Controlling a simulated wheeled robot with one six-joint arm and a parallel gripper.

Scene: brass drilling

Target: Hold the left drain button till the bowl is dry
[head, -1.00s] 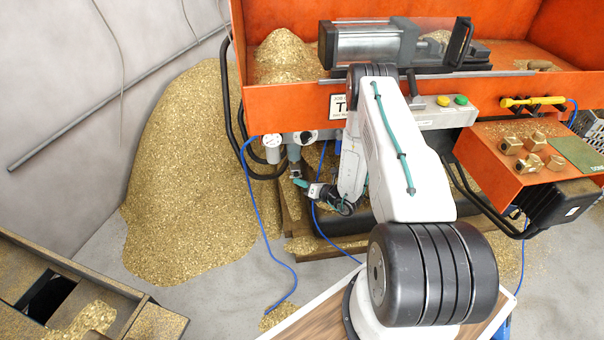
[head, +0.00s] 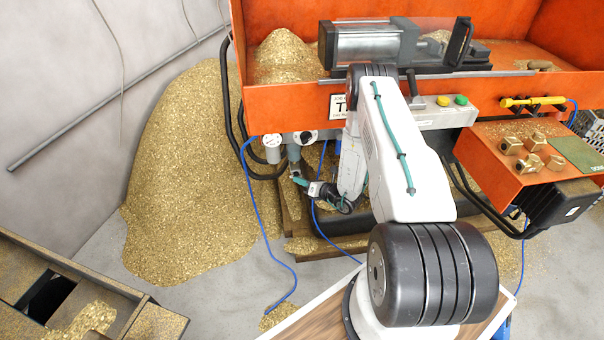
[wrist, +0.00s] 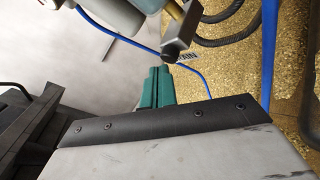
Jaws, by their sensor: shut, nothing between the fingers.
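My gripper (head: 298,181) is shut and empty below the filter units under the orange machine's front. Its teal fingers also show in the wrist view (wrist: 157,76), with their tips right by a grey block (wrist: 178,42) that has a small dark round spot on its end. Whether the tips touch it cannot be told. A label ending in "AIN" (wrist: 188,57) is partly hidden behind that block. A white filter bowl (head: 272,153) hangs on the left, and a grey one (head: 294,153) hangs beside it above my gripper. Any liquid inside the bowls cannot be made out.
A large heap of brass chips (head: 185,180) fills the floor at left. A blue hose (head: 263,215) runs down past the filters. A black bent rail (head: 232,120) stands left of them. A yellow and a green button (head: 461,100) sit on the grey panel.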

